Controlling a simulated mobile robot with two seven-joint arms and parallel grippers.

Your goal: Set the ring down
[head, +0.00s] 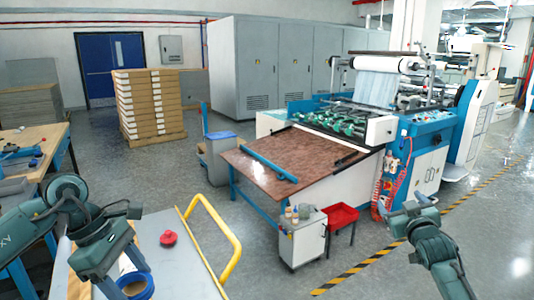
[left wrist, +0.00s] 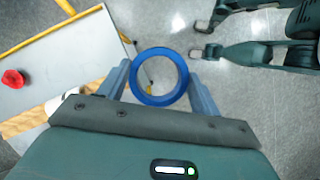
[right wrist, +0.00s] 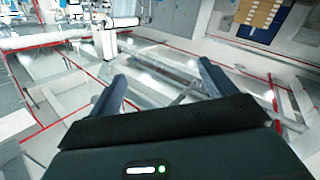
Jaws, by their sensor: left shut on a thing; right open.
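A blue ring (left wrist: 135,77) is between the two fingers of my left gripper (left wrist: 160,77), upright to the camera as a full circle. The gripper is shut on it. In the left wrist view, grey floor shows behind most of the ring.
A red knob-like object (head: 168,238) sits on the cart, which has a yellow handrail (head: 222,225). A workbench (head: 35,145) stands at the left. The laminating machine (head: 425,130), its brown table (head: 285,165) and a small white trolley (head: 303,240) stand ahead.

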